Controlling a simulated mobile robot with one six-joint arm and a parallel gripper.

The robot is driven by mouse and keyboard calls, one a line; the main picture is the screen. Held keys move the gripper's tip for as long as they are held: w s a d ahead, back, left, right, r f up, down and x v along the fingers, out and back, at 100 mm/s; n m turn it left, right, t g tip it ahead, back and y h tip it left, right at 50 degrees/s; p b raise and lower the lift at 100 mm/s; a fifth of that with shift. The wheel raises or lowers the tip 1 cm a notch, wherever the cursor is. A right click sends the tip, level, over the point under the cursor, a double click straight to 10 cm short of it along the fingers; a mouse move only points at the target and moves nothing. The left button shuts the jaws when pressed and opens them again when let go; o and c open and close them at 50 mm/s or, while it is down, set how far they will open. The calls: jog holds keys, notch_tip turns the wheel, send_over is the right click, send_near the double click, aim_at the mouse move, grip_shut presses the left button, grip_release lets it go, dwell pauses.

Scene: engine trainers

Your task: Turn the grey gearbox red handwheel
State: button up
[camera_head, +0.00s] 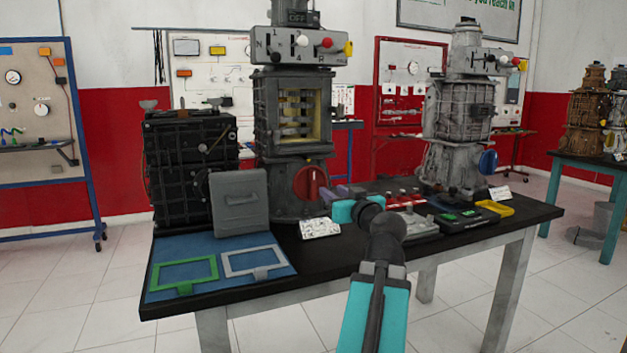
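The grey gearbox (262,112) stands upright on the black-topped table, with an open window showing gears inside. Its red handwheel (308,182) is a round disc low on its right front. My gripper (328,195) is at the handwheel's lower right side in the picture, its purple-grey end pointing left toward it. The tip appears very close to the wheel or overlaps its edge; I cannot tell whether they touch. The fingers are too small to tell open from shut.
A black gearbox (185,165) and a grey cover (238,203) stand left. Green (184,274) and grey (252,261) frames lie on a blue mat (215,246). A paler gearbox (462,110) with a blue handwheel (488,162) stands right. A white card (320,228) lies below the gripper.

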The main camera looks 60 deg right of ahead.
aim_at(314, 179)
jog(key=p+x, duration=0.5)
jog(key=p, duration=0.3)
jog(key=shift+w+r, duration=0.15)
jog(key=w+p, duration=0.1)
jog(key=p, duration=0.3)
jog(key=shift+d, duration=0.35)
jog(key=w+p, duration=0.1)
jog(key=p, duration=0.5)
jog(key=shift+d+p, duration=0.35)
jog(key=shift+d, duration=0.05)
jog(key=shift+x, duration=2.75)
jog(key=shift+f, duration=0.2)
